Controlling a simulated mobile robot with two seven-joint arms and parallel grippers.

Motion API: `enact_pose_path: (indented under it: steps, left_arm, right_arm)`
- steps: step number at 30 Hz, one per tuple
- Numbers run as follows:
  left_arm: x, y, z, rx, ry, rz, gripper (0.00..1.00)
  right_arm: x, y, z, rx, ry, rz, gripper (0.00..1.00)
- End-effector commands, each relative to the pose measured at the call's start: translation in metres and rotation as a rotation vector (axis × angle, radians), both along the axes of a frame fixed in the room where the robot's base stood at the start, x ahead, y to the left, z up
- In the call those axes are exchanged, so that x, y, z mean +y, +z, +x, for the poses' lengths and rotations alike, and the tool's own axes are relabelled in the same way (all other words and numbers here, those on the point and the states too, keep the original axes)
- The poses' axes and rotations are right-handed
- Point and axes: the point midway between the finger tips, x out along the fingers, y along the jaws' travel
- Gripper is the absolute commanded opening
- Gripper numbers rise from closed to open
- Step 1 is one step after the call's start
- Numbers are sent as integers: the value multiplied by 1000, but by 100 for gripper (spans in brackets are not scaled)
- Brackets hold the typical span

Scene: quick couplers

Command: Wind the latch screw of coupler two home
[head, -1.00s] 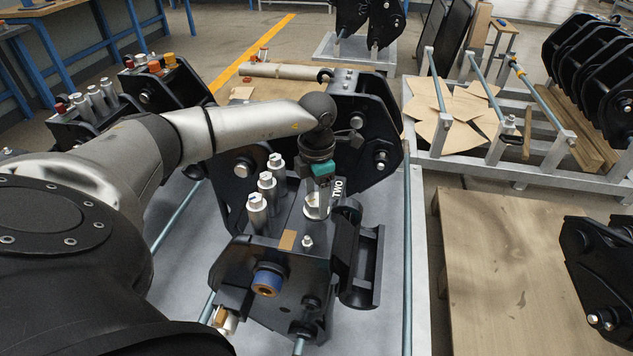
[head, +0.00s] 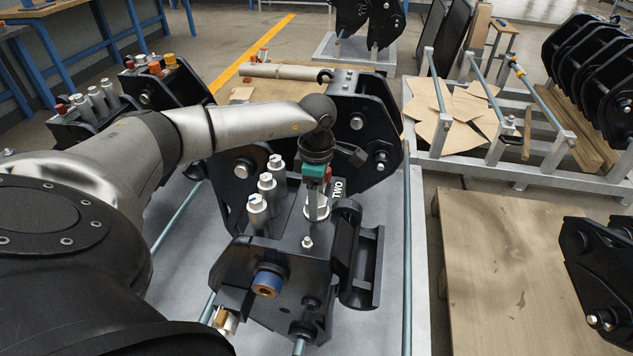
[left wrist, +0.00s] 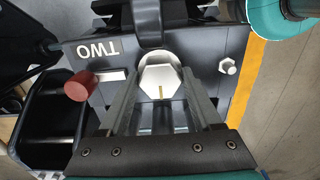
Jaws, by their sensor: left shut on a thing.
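Coupler two is the black block (head: 285,262) in the middle of the head view, with a white TWO label (head: 338,188) on top. The label also shows upside down in the left wrist view (left wrist: 98,49). The latch screw has a pale metal hexagonal head (left wrist: 160,72) and a light shank (head: 316,212). My left gripper (head: 317,196) points down from above and is shut on the screw head. In the left wrist view its two fingers (left wrist: 160,100) lie on either side of the head. My right gripper is out of view.
A red round-ended pin (left wrist: 81,86) stands close beside the screw, near the label. Several silver capped posts (head: 267,186) stand left of the gripper. A blue-ringed fitting (head: 268,281) is on the near face. A wooden pallet (head: 505,270) lies to the right.

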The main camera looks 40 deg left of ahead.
Motion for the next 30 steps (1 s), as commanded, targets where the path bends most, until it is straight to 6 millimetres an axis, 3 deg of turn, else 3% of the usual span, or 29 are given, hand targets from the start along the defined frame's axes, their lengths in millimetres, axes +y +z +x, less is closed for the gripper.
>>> enact_pose_path:
  steps: [14, 15, 23, 30]
  left_arm:
    - [0, 1, 0, -1, -18, 0, 10]
    - [0, 1, 0, -1, -18, 0, 68]
    - [0, 0, 0, -1, -16, 0, 96]
    - [0, 1, 0, -1, -15, 0, 96]
  right_arm:
    - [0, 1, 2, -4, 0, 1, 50]
    - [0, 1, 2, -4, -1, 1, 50]
    - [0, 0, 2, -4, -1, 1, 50]
    - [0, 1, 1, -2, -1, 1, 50]
